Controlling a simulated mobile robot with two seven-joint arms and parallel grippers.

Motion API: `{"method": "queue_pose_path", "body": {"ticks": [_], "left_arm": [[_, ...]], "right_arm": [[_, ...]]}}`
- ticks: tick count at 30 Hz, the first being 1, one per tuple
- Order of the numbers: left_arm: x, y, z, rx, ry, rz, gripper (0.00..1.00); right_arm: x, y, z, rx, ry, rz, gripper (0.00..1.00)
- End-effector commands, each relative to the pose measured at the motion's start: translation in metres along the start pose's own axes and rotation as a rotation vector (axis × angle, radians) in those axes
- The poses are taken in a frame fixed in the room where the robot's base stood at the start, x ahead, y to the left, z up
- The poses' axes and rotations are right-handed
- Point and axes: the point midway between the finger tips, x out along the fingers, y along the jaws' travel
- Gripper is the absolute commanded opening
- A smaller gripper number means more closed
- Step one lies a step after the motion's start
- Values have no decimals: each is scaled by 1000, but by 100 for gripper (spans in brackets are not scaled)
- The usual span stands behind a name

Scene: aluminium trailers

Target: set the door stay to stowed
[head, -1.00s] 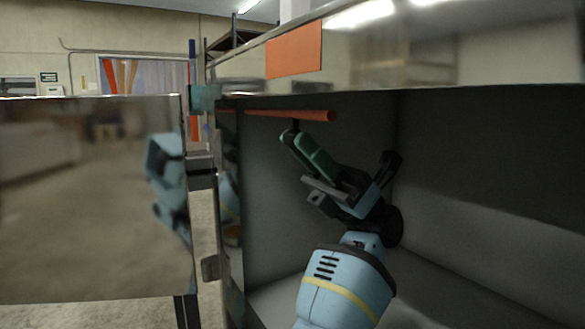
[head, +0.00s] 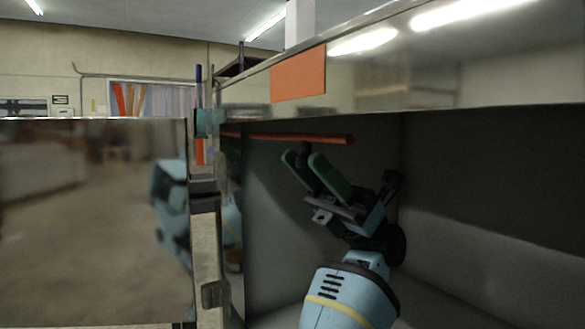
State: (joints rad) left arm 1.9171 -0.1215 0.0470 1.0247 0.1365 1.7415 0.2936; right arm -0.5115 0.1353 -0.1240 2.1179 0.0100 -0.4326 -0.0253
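The door stay shows as an orange rod (head: 300,138) lying almost level under the top edge of the trailer opening. Its left end meets the door-side edge of the opening, and its right end is free inside the compartment. I cannot tell whether a fingertip touches the dark piece. My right gripper is not in view.
The shiny metal door (head: 90,225) stands open at the left and reflects my arm. A latch or hinge fitting (head: 203,186) sits on the edge post. The grey compartment wall (head: 480,180) encloses my arm at the right. An orange plate (head: 298,73) is on the upper panel.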

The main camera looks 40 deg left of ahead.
Motion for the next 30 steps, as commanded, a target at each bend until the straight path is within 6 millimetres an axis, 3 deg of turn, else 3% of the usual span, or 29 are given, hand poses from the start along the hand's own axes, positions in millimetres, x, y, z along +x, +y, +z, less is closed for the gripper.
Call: {"method": "queue_pose_path", "body": {"ticks": [8, 24, 30], "left_arm": [[-6, 0, 0, -1, -3, 0, 46], [-62, -2, -4, 1, 4, -1, 46], [-70, -2, -4, 1, 6, -1, 46]], "right_arm": [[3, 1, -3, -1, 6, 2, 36], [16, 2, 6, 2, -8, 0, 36], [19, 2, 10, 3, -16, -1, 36]]}}
